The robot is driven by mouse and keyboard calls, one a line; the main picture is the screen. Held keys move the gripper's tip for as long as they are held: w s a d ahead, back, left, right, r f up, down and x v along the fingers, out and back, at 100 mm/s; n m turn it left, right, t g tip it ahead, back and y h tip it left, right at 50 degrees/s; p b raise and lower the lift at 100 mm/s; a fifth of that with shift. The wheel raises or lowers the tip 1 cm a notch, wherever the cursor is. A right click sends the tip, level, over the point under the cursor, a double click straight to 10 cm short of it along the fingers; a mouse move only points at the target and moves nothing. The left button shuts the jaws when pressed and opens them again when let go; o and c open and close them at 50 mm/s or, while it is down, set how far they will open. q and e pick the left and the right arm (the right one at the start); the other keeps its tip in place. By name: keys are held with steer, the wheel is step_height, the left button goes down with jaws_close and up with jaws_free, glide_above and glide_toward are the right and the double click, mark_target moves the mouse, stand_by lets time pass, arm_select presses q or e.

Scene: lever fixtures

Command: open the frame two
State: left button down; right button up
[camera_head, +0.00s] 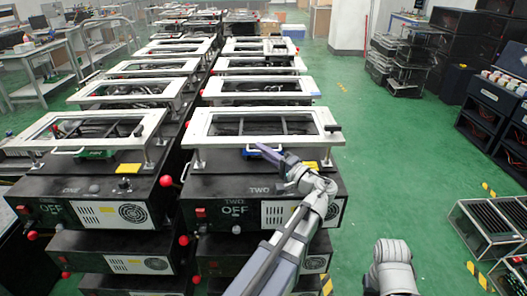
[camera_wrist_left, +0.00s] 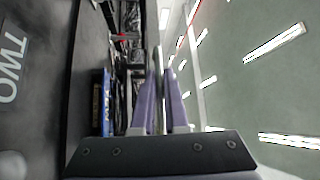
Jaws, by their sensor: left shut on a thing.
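Frame two (camera_head: 220,140) is a white rectangular frame lying about level above the black box marked TWO (camera_head: 225,190). The word TWO also shows sideways at the left of the left wrist view (camera_wrist_left: 14,70). My left gripper (camera_head: 262,149), with purple fingers, is at the middle of the frame's front edge, shut on its handle, which the fingers mostly hide. In the left wrist view the fingers (camera_wrist_left: 158,60) come close together at the frame's edge. A blue part (camera_wrist_left: 102,100) sits beside them. My right gripper is not in view.
Frame one (camera_head: 90,142) stands on its box just to the left, with a red knob (camera_head: 167,181) between the boxes. More framed boxes run in rows behind. Green floor (camera_head: 400,170) is open at the right, with dark crates (camera_head: 490,235) at the far right.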

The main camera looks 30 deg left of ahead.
arm_select(q)
steer(key=shift+r, duration=0.1)
steer(key=w+a+r+m+g+h+p, duration=0.1)
steer(key=w+a+r+m+h+p, duration=0.15)
steer(key=r+p, duration=0.9)
steer(key=w+a+r+m+g+h+p, duration=0.1)
steer(key=w+r+m+h+p, duration=0.15)
steer(key=r+p, duration=0.95)
steer(key=w+a+r+m+g+h+p, duration=0.1)
steer(key=w+a+r+p, duration=0.1)
steer(key=w+a+p, duration=0.2)
steer(key=w+a+r+m+g+h+p, duration=0.2)
steer(key=w+a+p, duration=0.3)
steer(key=w+p, duration=0.6)
steer(key=shift+w+h+p, duration=0.25)
steer(key=shift+h+p, duration=0.05)
steer(key=shift+p, duration=2.5)
steer(key=c, duration=0.9)
jaws_free()
steer(key=shift+c, duration=0.2)
steer(key=shift+d+r, duration=0.1)
steer(key=shift+d, duration=0.05)
